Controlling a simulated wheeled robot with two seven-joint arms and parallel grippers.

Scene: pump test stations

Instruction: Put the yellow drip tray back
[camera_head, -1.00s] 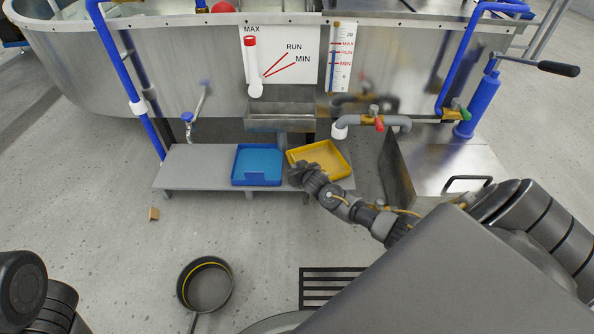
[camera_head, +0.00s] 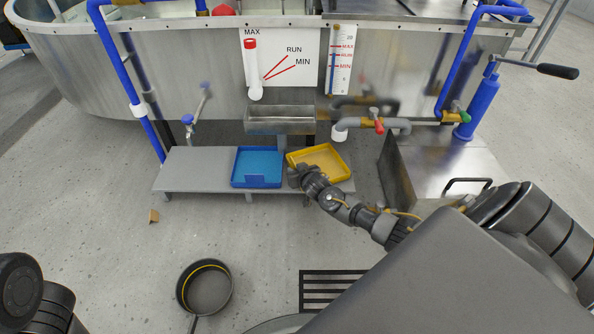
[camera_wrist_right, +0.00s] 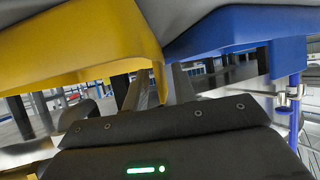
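The yellow drip tray (camera_head: 329,158) lies on the right part of the low grey bench, slightly turned, just right of the blue tray. My right gripper (camera_head: 295,177) is at its near left corner. In the right wrist view, the yellow tray (camera_wrist_right: 70,45) fills the upper left. A strip of its yellow edge shows between the two fingers of the right gripper (camera_wrist_right: 158,90); I cannot tell whether they are pressed on it. My left gripper is not in view; only part of my left arm shows at the lower left.
The blue tray (camera_head: 258,168) is close on the left; it also shows in the right wrist view (camera_wrist_right: 235,30). The grey bench (camera_head: 195,170) is bare at its left. Above are a metal trough (camera_head: 280,113) and a valved pipe (camera_head: 400,124). A black pan (camera_head: 207,287) lies on the floor.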

